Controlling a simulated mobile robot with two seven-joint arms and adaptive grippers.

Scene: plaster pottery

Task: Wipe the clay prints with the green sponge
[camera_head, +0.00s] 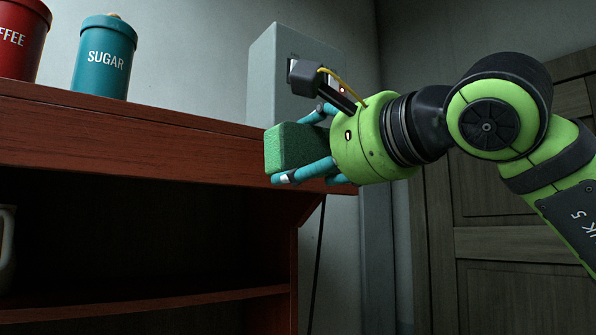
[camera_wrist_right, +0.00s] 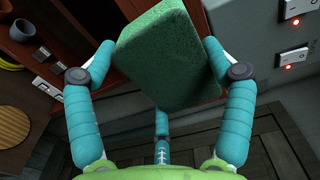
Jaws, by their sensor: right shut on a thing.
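My right gripper (camera_head: 300,150) is shut on the green sponge (camera_head: 288,147), beside the right end of the red-brown wooden shelf. In the right wrist view the sponge (camera_wrist_right: 168,55) sits between the teal fingers of the gripper (camera_wrist_right: 162,70), its rough green face tilted. I cannot tell whether the sponge touches the shelf edge. No clay prints can be made out in either view. My left gripper is in neither view.
A teal sugar canister (camera_head: 104,58) and a red coffee canister (camera_head: 20,38) stand on the wooden shelf (camera_head: 120,150). A grey wall box (camera_head: 275,75) is behind my right gripper. A dark door (camera_head: 505,240) stands at the right. The shelf top right of the canisters looks clear.

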